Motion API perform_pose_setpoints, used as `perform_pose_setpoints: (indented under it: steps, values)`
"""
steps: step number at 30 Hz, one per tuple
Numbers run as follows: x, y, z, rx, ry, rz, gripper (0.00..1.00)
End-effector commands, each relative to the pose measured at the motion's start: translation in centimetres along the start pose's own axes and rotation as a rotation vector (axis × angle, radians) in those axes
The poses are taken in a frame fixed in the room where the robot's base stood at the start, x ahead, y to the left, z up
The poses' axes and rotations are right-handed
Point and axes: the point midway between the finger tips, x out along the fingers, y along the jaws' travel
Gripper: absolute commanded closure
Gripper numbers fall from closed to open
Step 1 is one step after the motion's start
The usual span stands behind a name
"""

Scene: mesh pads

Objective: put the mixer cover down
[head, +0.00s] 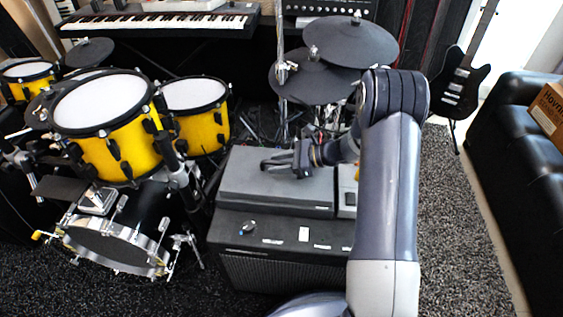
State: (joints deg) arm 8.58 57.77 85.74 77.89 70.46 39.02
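A long flat-topped grey box, which looks like the mixer cover (250,190), sits level on top of a black amplifier (280,262). My gripper (266,164) is over the top of this cover, towards its back, with its fingers pointing left. The fingers look spread, with a gap between them and nothing clearly held. I cannot tell whether the fingertips touch the cover. A lighter grey device, perhaps the mixer (347,190), shows just right of the cover. My arm hides most of it.
A yellow drum kit (110,155) stands close on the left. Black cymbal pads (350,42) are behind my gripper. A keyboard (155,22) is at the back. A guitar (459,85) and a black sofa (515,150) are on the right. Grey carpet (460,230) is clear.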

Motion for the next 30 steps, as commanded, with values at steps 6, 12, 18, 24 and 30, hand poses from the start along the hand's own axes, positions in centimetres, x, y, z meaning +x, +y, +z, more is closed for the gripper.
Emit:
perform_pose_setpoints:
  steps: [6,12,18,24,30]
  values:
    - [-0.1,0.0,0.3,0.000,0.000,0.000,0.64]
    - [-3.1,-0.1,0.6,0.001,0.001,-0.005,0.64]
    - [-7.6,-0.1,0.6,0.001,0.001,-0.005,0.64]
    - [-10.9,-0.1,0.5,0.001,0.000,-0.003,0.64]
    - [-12.2,0.0,0.4,0.001,0.000,-0.001,0.64]
